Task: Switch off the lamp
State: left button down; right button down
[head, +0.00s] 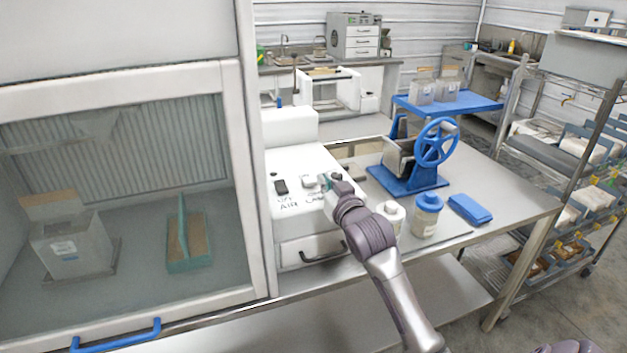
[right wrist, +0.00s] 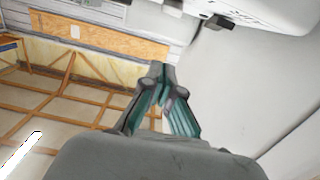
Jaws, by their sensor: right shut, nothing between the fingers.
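A white control box (head: 300,235) stands right of the glass-fronted cabinet. On its sloped top is a dark switch (head: 281,187) above the letters "AIR". A second, paler switch (head: 308,181) sits to its right, above a label partly hidden by my gripper. My right gripper (head: 325,181) is shut and empty, with its fingertips at or just over the top, close beside the second switch. I cannot tell whether they touch. In the right wrist view its fingers (right wrist: 163,72) meet at the tips, with a white surface above. The lamp itself is not identifiable. My left gripper is out of view.
The cabinet's glass sash (head: 120,190) fills the left. Right of my arm, a white-lidded jar (head: 391,216), a blue-lidded jar (head: 427,215), a blue hand-wheel device (head: 437,145) and a blue folded item (head: 469,209) stand on the steel table (head: 515,195). A drawer handle (head: 322,251) sticks out below.

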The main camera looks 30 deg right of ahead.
jog(key=p, duration=0.2)
send_over(314, 193)
jog(key=w, duration=0.2)
jog(key=shift+s+d+f, duration=0.1)
jog(key=shift+s+d, duration=0.1)
jog(key=shift+d, duration=0.05)
jog(key=f, duration=0.1)
jog(key=s+f+p, duration=0.1)
jog(key=f, duration=0.1)
jog(key=shift+s+a+f+p, duration=0.1)
jog(key=shift+a+p, duration=0.05)
jog(key=shift+p, duration=0.15)
jog(key=shift+s+f, duration=0.2)
jog(key=shift+f, duration=0.25)
jog(key=shift+w, duration=0.1)
